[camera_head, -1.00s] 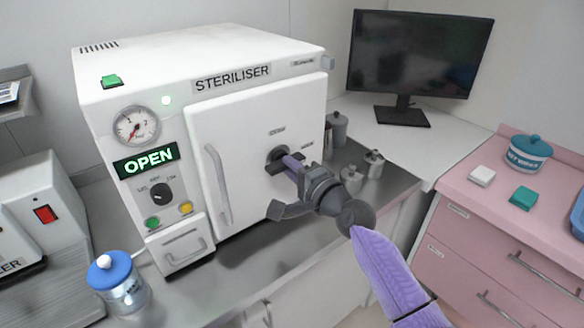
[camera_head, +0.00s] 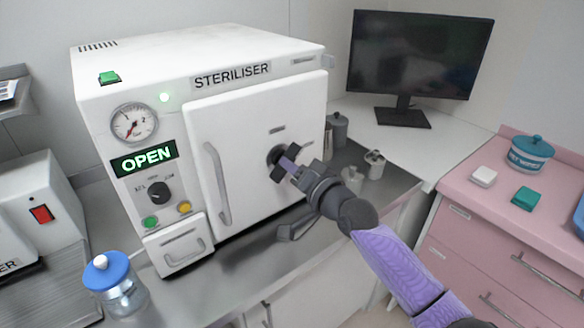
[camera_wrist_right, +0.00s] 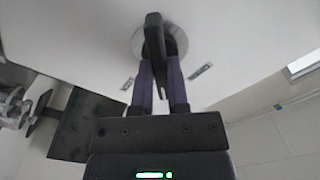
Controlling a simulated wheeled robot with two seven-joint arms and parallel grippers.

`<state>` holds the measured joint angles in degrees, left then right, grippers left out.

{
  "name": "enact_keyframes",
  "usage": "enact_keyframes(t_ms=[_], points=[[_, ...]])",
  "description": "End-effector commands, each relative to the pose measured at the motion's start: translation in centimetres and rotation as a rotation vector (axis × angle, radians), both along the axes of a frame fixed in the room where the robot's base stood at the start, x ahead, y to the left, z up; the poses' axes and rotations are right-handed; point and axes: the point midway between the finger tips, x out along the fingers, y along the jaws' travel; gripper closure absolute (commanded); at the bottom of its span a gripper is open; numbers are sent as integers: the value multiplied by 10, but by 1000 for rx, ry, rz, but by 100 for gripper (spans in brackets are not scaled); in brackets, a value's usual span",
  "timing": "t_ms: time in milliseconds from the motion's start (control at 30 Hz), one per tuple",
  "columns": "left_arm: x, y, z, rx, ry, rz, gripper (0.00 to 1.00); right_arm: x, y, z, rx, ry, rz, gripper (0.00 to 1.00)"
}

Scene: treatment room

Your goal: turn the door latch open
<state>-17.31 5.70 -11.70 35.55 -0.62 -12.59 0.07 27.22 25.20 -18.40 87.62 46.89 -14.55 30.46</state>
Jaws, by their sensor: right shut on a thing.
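The white steriliser door (camera_head: 240,135) has a dark latch (camera_head: 277,173) on a round grey boss near its right side. In the wrist view the black latch (camera_wrist_right: 154,50) stands between the two purple fingers (camera_wrist_right: 160,88), in front of the round metal boss (camera_wrist_right: 172,42). In the head view the latch lies tilted, partly hidden by the gripper. I cannot tell whether the door stands ajar. My left gripper is not in view.
The steriliser's green display (camera_head: 145,159) reads OPEN. A vertical door handle (camera_head: 217,184) is left of the latch. Metal canisters (camera_head: 375,163) stand right of the steriliser. A blue-lidded jar (camera_head: 112,280) is at front left. The steel counter (camera_head: 240,268) in front is mostly clear.

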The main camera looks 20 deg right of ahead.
Motion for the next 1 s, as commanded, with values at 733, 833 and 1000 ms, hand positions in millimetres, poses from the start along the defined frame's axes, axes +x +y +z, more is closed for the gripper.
enact_keyframes(t_ms=[733,833,1000], points=[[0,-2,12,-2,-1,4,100,0,0,0,-606,-216,1,100],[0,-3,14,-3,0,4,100,0,0,-1,-658,-234,1,100],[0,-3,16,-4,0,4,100,0,0,-1,-720,-258,0,100]])
